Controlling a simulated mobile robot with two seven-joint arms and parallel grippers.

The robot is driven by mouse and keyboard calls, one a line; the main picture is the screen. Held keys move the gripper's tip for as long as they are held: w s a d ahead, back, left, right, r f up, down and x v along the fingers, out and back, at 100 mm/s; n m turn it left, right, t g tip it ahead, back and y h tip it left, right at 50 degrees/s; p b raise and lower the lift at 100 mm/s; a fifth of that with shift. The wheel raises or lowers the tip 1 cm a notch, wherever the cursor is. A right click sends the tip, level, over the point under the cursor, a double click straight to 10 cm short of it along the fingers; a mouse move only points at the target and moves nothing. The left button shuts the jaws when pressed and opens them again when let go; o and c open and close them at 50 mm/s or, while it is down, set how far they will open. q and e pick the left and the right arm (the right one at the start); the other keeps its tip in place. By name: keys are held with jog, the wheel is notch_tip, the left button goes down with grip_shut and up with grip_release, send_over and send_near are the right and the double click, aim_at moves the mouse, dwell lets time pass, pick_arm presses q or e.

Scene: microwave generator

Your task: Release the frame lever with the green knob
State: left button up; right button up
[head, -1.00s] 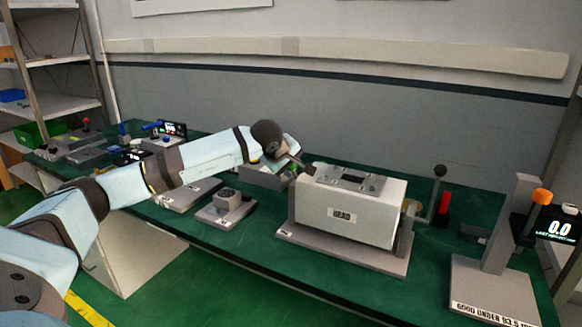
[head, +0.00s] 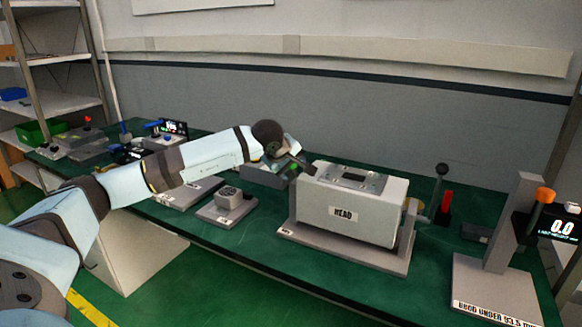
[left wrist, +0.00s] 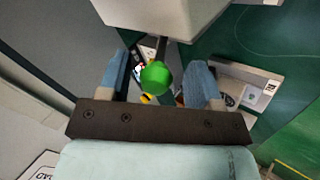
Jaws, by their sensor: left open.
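The green knob (left wrist: 155,76) sits on top of a dark lever rod in the left wrist view, between the two blue fingers of my left gripper (left wrist: 163,82). The fingers are apart, with gaps on both sides of the knob. In the head view my left gripper (head: 298,166) is at the left end of the white box labelled HEAD (head: 343,215), and a little green shows between its fingers. The lever's lower part is hidden there. My right gripper is not in view.
A lever with a dark ball (head: 441,170) and a red post (head: 446,201) stand right of the box. A stand with an orange knob (head: 544,195) and a 0.0 display are farther right. Small grey fixtures (head: 227,207) lie left of the box on the green bench.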

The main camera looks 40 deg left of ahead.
pick_arm(q)
jog(key=v, duration=1.3)
jog(key=shift+s+r, duration=0.15)
jog(key=shift+s, duration=0.05)
